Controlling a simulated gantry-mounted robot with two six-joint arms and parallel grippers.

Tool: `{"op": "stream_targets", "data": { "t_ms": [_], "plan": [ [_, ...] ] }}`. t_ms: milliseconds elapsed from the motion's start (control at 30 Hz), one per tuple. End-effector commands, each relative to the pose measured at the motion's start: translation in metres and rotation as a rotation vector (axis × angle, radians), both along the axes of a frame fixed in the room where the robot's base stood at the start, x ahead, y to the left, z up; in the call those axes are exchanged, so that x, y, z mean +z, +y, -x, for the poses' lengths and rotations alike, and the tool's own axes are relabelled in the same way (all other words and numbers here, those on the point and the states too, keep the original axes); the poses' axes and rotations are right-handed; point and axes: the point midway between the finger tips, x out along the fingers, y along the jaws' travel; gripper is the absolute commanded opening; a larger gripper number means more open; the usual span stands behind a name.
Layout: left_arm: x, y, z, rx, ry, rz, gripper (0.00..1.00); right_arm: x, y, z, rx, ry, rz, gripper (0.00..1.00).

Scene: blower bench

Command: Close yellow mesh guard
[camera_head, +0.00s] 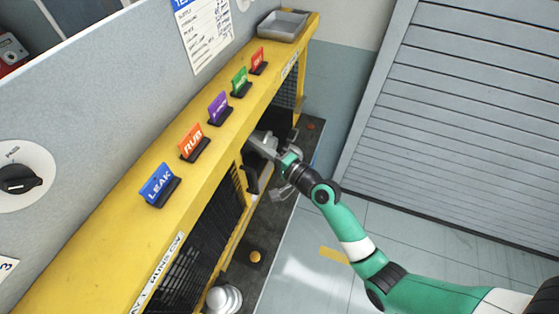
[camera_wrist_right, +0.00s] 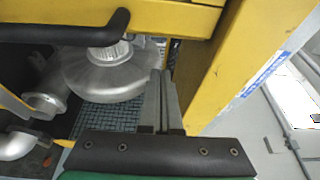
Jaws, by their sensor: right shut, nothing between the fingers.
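The yellow mesh guard shows in the head view as a yellow-edged panel with a black handle (camera_head: 251,180) on the front of the yellow bench. The opening beside the handle is uncovered, with the grey blower inside. In the right wrist view the black handle (camera_wrist_right: 75,32) is at the upper left, beside a yellow bar. My right gripper (camera_wrist_right: 160,82) is shut and empty, in front of the silver blower (camera_wrist_right: 105,75) and right of the handle. In the head view my right gripper (camera_head: 268,152) is partly hidden at the opening. My left gripper is not in view.
A yellow post (camera_wrist_right: 222,75) stands close to the right of my fingers. Several coloured tags, including the LEAK tag (camera_head: 158,184), and a grey tray (camera_head: 282,25) stand on the bench top. Floor at right is clear.

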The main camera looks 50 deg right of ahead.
Motion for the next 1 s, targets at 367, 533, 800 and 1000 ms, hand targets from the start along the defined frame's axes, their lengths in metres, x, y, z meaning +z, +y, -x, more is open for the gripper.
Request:
{"op": "stream_targets", "data": {
  "t_ms": [367, 533, 800, 1000],
  "plan": [
    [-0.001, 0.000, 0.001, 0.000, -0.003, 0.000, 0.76, -0.001, 0.001, 0.084, -0.002, 0.004, -0.002, 0.00],
    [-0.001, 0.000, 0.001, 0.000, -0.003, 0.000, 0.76, 0.000, 0.002, 0.090, 0.000, 0.004, -0.002, 0.00],
    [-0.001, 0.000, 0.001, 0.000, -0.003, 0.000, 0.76, 0.000, 0.002, 0.090, 0.000, 0.004, -0.002, 0.00],
    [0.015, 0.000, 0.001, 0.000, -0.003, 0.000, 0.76, 0.035, 0.020, 0.076, 0.047, -0.035, 0.015, 0.00]
  ]
}}
